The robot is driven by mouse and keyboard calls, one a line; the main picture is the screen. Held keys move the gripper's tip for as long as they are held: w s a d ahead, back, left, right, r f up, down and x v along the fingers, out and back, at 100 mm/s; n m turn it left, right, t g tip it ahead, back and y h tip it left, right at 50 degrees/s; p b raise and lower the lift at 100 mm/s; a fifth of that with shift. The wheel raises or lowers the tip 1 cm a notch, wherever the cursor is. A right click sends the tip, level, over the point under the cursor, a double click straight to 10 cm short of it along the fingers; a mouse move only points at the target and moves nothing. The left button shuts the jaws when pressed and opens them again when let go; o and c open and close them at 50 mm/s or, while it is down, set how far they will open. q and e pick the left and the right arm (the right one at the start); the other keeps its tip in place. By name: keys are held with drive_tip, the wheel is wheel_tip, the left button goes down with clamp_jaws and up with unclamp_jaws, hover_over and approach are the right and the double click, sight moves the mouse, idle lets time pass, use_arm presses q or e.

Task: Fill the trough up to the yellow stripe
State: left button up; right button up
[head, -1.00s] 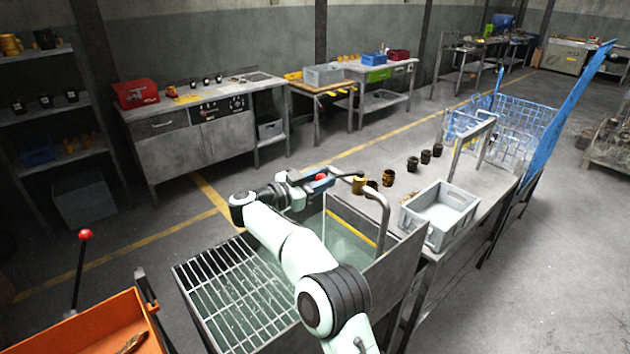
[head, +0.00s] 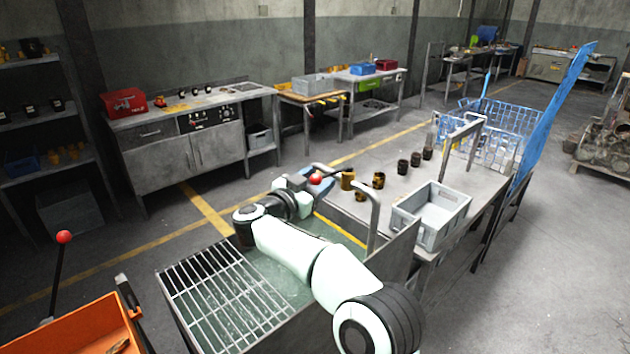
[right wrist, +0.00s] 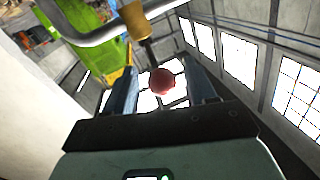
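The trough (head: 183,310) is a grey metal tank with a grate on its left part and greenish water (head: 312,230) inside. A yellow stripe (head: 340,231) runs along its inner far wall, just above the visible water. A bent grey pipe (head: 374,205) rises at its right side. A lever with a red ball knob (head: 316,180) sits above the far edge. My right gripper (head: 312,184) is at this knob. In the right wrist view, the red knob (right wrist: 162,82) shows between the spread fingers, with gaps at both sides. My left gripper is out of view.
A grey bench (head: 395,195) right of the trough bears a grey crate (head: 432,232) and several dark and brass cylinders. An orange bin (head: 75,325) and another red-knobbed lever (head: 64,238) stand at the lower left. Floor beyond the trough is clear.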

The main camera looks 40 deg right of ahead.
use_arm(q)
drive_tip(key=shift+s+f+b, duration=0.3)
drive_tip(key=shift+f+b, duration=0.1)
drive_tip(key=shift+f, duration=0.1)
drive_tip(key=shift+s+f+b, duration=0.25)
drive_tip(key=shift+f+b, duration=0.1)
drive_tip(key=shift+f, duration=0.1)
use_arm(e)
drive_tip(key=s+a, duration=0.2)
drive_tip(key=a, duration=1.1)
drive_tip(key=shift+s, duration=0.35)
drive_tip(key=shift+a, duration=0.1)
